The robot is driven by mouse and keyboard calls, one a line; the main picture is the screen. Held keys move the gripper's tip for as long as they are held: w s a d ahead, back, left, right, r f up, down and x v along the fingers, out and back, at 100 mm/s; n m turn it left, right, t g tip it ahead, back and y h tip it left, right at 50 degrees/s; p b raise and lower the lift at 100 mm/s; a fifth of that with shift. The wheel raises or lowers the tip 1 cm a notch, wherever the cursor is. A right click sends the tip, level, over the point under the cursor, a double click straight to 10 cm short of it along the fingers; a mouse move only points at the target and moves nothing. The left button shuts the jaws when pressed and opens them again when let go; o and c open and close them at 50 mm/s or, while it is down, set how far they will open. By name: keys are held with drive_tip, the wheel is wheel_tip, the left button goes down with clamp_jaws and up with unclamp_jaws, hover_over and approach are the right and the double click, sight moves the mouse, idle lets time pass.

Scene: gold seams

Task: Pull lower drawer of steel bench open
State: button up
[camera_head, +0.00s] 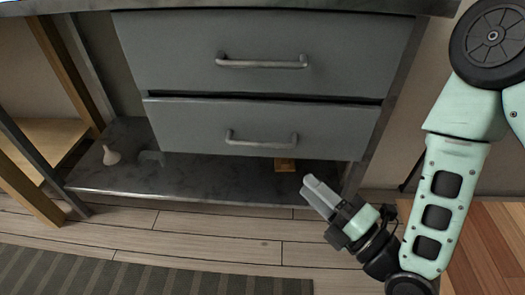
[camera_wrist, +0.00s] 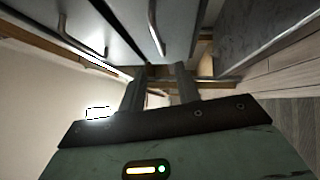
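The steel bench has two grey drawers. The lower drawer (camera_head: 190,125) looks closed or nearly so, with a dark gap above its front. Its bar handle (camera_head: 262,139) runs across the middle; in the wrist view the lower handle (camera_wrist: 156,28) shows ahead of the fingers. My gripper (camera_head: 318,188) is below and to the right of that handle in the head view, in front of the shelf, apart from the drawer. In the wrist view my gripper (camera_wrist: 161,72) has its two fingers spread with nothing between them.
The upper drawer (camera_head: 160,50) has its own handle (camera_head: 262,63). The bench's bottom shelf (camera_head: 215,184) holds a pale pear-shaped object (camera_head: 110,155), a grey curved object (camera_head: 152,158) and a small yellow-brown block (camera_head: 285,165). The wooden floor in front is clear, with a striped rug (camera_head: 130,275).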

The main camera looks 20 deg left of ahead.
sight(263, 144)
drive_tip(key=b+x, duration=0.7)
drive_tip(key=x, duration=0.7)
drive_tip(key=shift+w+a+r+b, duration=0.15)
drive_tip(key=shift+a+r+b, duration=0.05)
drive_tip(key=shift+a+b, duration=0.15)
clamp_jaws()
